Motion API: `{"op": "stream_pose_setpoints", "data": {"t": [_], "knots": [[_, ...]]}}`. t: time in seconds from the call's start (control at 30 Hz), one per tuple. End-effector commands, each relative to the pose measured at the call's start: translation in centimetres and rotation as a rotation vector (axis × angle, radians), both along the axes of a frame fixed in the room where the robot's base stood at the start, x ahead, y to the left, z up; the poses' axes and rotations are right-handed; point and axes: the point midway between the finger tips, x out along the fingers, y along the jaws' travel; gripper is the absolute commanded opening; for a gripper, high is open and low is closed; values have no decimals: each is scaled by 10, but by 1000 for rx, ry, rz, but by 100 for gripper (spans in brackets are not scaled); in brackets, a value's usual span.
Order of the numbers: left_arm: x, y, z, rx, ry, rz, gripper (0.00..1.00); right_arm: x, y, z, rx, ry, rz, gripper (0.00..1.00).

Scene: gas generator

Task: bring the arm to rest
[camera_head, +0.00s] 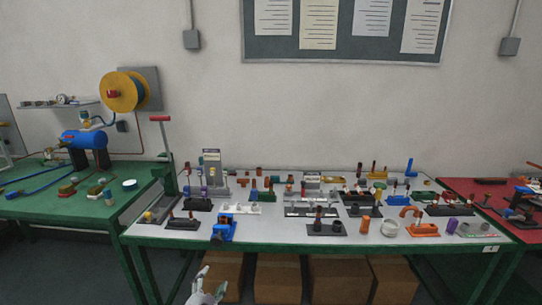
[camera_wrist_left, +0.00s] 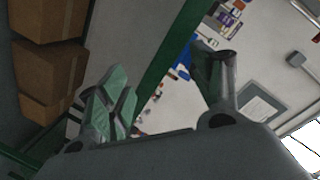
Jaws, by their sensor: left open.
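My left gripper (camera_head: 207,292) shows at the bottom of the head view, in front of and below the front edge of the grey-topped table (camera_head: 270,232). Its fingers are apart and nothing is between them. In the left wrist view the same gripper (camera_wrist_left: 165,90) has its two fingers spread wide, with the green table edge seen between them. My right gripper is in neither view.
Cardboard boxes (camera_head: 278,279) stand under the table; they also show in the left wrist view (camera_wrist_left: 50,65). Many small parts and fixtures cover the tabletop, including a blue block (camera_head: 224,229) near the front edge. A green table (camera_head: 60,205) stands left, a red one (camera_head: 480,192) right.

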Motion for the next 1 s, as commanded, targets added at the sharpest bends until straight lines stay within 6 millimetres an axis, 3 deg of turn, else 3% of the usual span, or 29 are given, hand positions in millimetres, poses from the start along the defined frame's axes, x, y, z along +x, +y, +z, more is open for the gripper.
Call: {"op": "stream_pose_setpoints", "data": {"t": [0.27, 0.47, 0.77, 1.0], "knots": [[-27, -3, -77, -75, 193, 9, 65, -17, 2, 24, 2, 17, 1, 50], [-59, -4, -132, -129, 330, 26, 65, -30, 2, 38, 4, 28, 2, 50], [-122, -1, -204, -199, 531, 69, 65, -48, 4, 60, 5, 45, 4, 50], [-187, 5, -252, -250, 691, 120, 65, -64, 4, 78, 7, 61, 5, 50]]}}
